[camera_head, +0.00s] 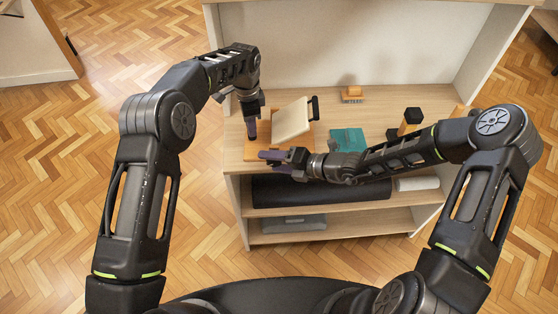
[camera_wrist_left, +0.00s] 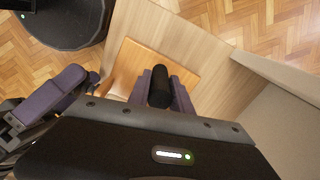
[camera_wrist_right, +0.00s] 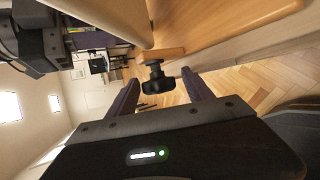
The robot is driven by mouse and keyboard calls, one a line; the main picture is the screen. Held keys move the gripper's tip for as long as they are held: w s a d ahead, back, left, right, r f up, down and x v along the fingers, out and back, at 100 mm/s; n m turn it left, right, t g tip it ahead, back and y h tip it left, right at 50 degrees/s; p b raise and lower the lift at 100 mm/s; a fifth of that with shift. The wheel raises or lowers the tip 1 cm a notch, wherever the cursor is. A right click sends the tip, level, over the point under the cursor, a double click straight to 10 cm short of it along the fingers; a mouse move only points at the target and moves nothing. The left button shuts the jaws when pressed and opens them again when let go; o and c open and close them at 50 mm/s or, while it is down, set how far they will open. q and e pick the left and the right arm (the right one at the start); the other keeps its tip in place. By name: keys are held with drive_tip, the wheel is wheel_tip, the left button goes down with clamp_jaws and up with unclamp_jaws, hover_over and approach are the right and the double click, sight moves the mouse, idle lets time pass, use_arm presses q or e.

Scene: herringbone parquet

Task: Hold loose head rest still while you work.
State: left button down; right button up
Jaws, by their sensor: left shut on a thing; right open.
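An orange wooden base (camera_head: 256,152) stands on the left part of the tabletop and carries a tilted cream panel (camera_head: 291,120) with a black bar (camera_head: 314,108) at its right. I cannot tell which part is the head rest. My left gripper (camera_head: 251,127) points down at the panel's left; in the left wrist view it is shut on a black cylinder (camera_wrist_left: 160,86) above the wooden base (camera_wrist_left: 150,58). My right gripper (camera_head: 272,158) is open at the base's front. In the right wrist view a black knob (camera_wrist_right: 157,80) lies between its spread fingers, near the wooden edge.
On the tabletop (camera_head: 385,98) are a teal item (camera_head: 348,140), a small tan block (camera_head: 352,94) and a black cube (camera_head: 412,115) on a tan piece. Lower shelves hold a dark roll (camera_head: 320,191), a white roll (camera_head: 417,183) and a grey item (camera_head: 292,223). Parquet floor (camera_head: 190,225) is clear at left.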

drive_tip(key=v, duration=1.2)
use_arm(q)
drive_tip(key=c, duration=1.1)
unclamp_jaws()
wheel_tip(320, 180, up, 12)
use_arm(e)
drive_tip(key=shift+f, duration=0.1)
